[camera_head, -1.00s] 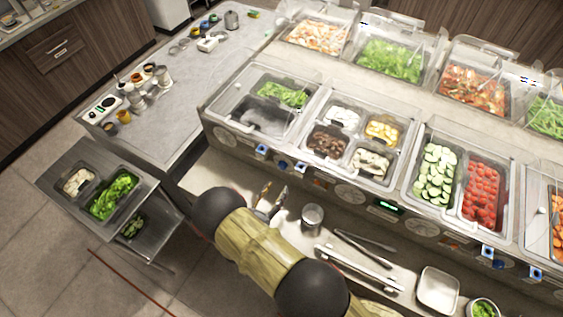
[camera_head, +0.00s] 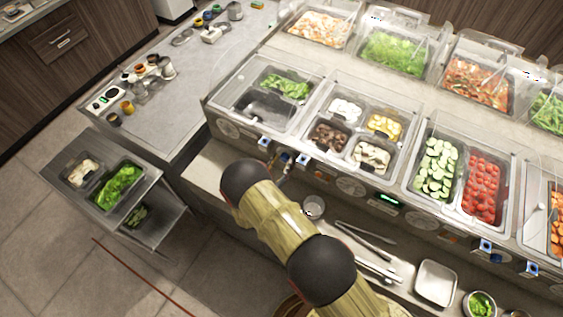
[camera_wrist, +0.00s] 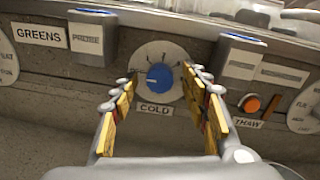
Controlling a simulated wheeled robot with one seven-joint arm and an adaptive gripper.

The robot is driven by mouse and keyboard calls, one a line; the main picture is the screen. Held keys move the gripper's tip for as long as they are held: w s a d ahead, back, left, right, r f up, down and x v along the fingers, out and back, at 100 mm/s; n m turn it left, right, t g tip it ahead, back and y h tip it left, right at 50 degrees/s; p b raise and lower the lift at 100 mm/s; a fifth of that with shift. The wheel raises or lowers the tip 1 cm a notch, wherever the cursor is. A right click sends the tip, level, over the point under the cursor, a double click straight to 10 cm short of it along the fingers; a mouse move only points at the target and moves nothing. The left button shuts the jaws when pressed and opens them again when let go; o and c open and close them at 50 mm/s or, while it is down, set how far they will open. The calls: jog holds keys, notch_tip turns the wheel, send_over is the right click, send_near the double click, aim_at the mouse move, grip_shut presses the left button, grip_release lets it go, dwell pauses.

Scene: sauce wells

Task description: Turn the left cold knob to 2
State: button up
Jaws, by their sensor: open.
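The blue cold knob (camera_wrist: 159,77) sits on a round pale dial on the counter's front panel, above a COLD label (camera_wrist: 155,109). A light mark shows on the knob's left side; the dial numbers are too small to read. My gripper (camera_wrist: 168,82) is open, with one yellow-padded finger on each side of the knob in the wrist view. I cannot tell whether either finger touches it. In the head view my gripper (camera_head: 291,163) is at the front panel below the left wells and hides part of it.
A GREENS label (camera_wrist: 38,34) is left of the dial, and an orange THAW button (camera_wrist: 251,104) is to its right. Blue-topped boxes flank the dial. Below the panel, a shelf holds a metal cup (camera_head: 314,207), tongs and a white tray (camera_head: 436,283).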

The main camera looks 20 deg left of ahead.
jog(key=shift+c, duration=0.3)
jog(key=c, duration=1.1)
jog(key=m+b, duration=0.1)
jog(key=b, duration=0.1)
jog(key=m+b, duration=0.2)
jog(key=shift+f+m+b, duration=0.2)
jog(key=shift+m+b, duration=0.1)
jog(key=shift+b, duration=0.1)
jog(key=m+b, duration=0.5)
jog(key=b, duration=0.1)
jog(key=shift+f+m, duration=0.1)
jog(key=shift+m, duration=0.2)
jog(key=m+b, duration=0.3)
jog(key=b, duration=0.1)
jog(key=m+b, duration=0.3)
jog(key=shift+t+h+b, duration=0.3)
jog(key=shift+b, duration=0.05)
jog(key=m+b, duration=0.3)
jog(key=shift+d+m, duration=0.1)
jog(key=shift+m, duration=0.2)
